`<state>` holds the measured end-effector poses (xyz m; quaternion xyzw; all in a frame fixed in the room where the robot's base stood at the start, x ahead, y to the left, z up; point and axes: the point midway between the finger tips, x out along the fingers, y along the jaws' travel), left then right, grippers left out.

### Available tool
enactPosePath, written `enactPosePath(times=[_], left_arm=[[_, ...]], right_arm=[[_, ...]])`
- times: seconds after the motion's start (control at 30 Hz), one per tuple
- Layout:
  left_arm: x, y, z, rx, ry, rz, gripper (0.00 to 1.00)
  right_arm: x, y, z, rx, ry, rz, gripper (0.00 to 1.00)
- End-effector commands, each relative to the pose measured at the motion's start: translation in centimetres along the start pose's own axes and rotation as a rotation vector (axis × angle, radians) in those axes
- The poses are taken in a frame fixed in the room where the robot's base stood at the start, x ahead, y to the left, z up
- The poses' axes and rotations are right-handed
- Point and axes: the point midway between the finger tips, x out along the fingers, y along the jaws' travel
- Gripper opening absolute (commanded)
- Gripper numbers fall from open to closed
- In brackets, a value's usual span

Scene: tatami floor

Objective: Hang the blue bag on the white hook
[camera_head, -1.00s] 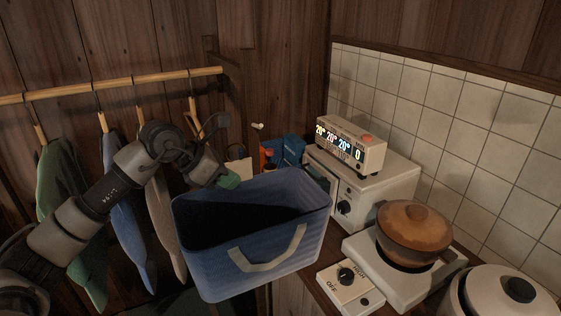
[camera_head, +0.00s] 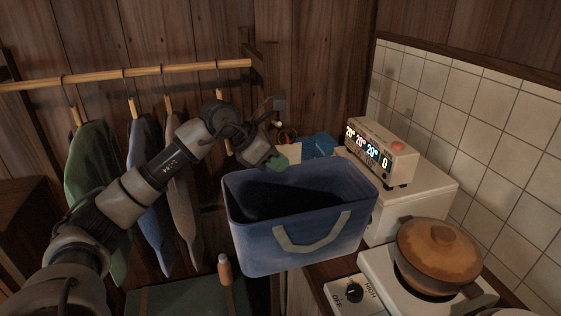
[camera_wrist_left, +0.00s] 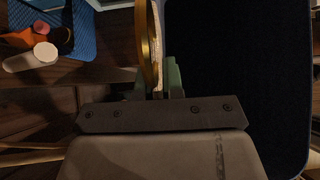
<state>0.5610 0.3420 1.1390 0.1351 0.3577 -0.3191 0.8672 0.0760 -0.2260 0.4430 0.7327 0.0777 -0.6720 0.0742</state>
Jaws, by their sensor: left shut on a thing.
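The blue bag (camera_head: 255,250), a deep open-topped basket with a pale handle (camera_head: 312,236) on its near side, hangs in the air, slightly tilted, in the middle of the head view. My left gripper (camera_head: 276,163) is shut on the bag's far side. In the left wrist view its green fingers (camera_wrist_left: 165,76) close on a pale strip, likely the far handle, and the bag's dark inside (camera_wrist_left: 235,70) fills the right. A small white thing on the wall (camera_head: 278,124), just beyond the gripper, may be the white hook. My right gripper is out of view.
Clothes (camera_head: 148,190) hang from a wooden rail (camera_head: 110,74) at the left. A white oven (camera_head: 425,200) with a clock (camera_head: 382,150) on it, a brown pot (camera_head: 437,250) and a stove stand close right of the bag. A bottle-like thing (camera_head: 226,272) is below left.

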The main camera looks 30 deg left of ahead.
Motion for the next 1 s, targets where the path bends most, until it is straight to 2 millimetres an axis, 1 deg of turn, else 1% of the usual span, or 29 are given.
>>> enactPosePath(times=[0.5,1.0], left_arm=[[0.1,3.1,-0.1,-0.003,-0.003,0.000,0.00],[0.3,6.2,-0.3,-0.002,-0.003,0.001,0.00]], right_arm=[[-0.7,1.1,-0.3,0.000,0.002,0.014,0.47],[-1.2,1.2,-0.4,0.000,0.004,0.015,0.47]])
